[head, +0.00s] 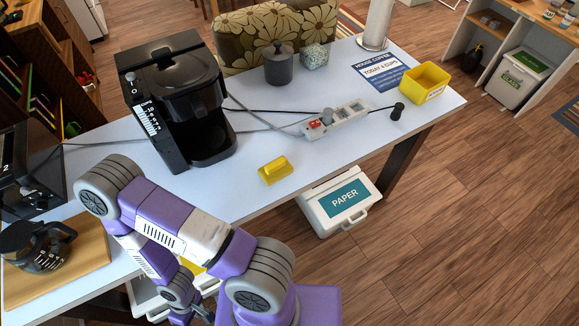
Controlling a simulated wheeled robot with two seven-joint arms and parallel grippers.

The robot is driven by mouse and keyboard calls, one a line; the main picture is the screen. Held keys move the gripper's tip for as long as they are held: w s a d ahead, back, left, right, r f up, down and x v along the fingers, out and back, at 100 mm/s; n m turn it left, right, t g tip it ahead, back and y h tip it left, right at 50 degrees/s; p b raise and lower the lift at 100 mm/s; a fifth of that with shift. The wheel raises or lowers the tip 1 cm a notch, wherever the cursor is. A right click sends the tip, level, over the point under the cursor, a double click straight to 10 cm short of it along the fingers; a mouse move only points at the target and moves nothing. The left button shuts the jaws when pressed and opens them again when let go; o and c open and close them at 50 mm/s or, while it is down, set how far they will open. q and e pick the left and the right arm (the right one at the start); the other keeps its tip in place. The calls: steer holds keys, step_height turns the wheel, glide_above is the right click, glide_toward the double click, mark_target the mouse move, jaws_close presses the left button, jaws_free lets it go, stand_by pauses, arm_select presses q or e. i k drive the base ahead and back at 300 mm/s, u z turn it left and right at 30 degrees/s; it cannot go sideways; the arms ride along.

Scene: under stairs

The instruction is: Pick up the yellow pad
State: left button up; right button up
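The yellow pad (275,171) lies on the white table near its front edge, right of the coffee machine. It looks like a small block with a raised ridge on top. Nothing touches it. A purple arm of mine, which I take to be the left, bends over the table's front left. What looks like its gripper (204,313) is low at the bottom edge, below and left of the pad, mostly hidden by arm links. Its fingers cannot be made out. My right gripper is not in view.
A black coffee machine (178,100) stands left of the pad. A power strip (338,119) with cables lies behind it. A yellow box (425,83), grey canister (278,66) and sign (383,71) are farther back. A paper bin (338,203) stands below the table edge.

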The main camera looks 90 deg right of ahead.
mark_target(279, 168)
steer(key=k, duration=0.6)
steer(key=z, duration=0.6)
